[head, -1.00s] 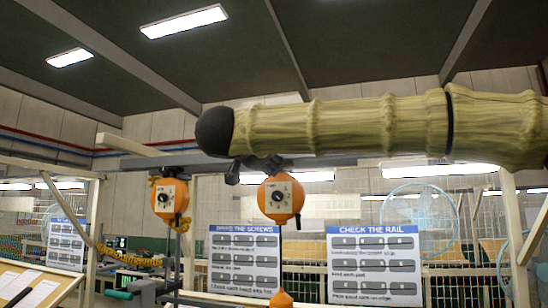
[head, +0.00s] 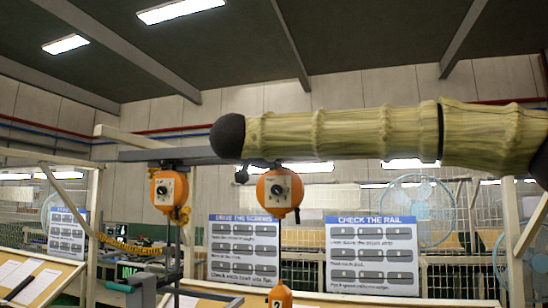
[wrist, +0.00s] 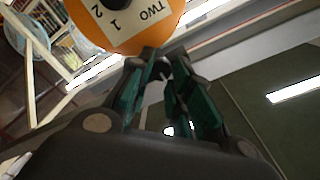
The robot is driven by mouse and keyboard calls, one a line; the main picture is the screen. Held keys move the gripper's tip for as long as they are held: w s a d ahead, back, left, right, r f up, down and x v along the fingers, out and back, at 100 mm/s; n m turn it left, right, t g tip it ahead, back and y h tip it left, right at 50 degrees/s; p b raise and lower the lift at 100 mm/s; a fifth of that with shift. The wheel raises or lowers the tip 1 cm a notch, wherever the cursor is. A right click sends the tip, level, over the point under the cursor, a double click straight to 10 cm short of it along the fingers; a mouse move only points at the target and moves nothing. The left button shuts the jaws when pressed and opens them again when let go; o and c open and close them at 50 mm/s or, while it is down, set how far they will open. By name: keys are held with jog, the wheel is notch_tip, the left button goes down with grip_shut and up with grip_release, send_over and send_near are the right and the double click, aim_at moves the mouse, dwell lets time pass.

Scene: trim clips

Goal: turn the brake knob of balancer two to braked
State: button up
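An orange balancer (head: 293,190) hangs at the middle of the head view, with a pale plate and a dark round knob (head: 277,190). In the wrist view the balancer (wrist: 165,14) is close up, its label reading TWO with marks 1 and 2; the dark knob (wrist: 113,2) is cut by the top edge. My gripper (wrist: 163,60) has dark fingers with green pads, a narrow gap between them, nothing held. Its tips are beside the balancer's lower edge in the picture; contact cannot be told. In the head view my arm hides most of the gripper.
A second orange balancer (head: 160,206) hangs to the left. A grey rail (head: 150,155) runs above both. Behind are sign boards (head: 374,255), wire mesh and a blue fan (head: 420,210). A sloped board with papers (head: 35,277) stands at lower left.

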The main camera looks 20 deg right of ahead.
jog(key=shift+f+m+b, duration=0.15)
jog(key=shift+m+b, duration=0.15)
jog(key=shift+b, duration=0.2)
grip_shut()
jog(key=m+b, duration=1.7)
jog(key=b, duration=0.1)
jog(key=shift+w+d+y, duration=0.1)
jog(key=shift+y, duration=0.3)
jog(key=shift+r, duration=0.25)
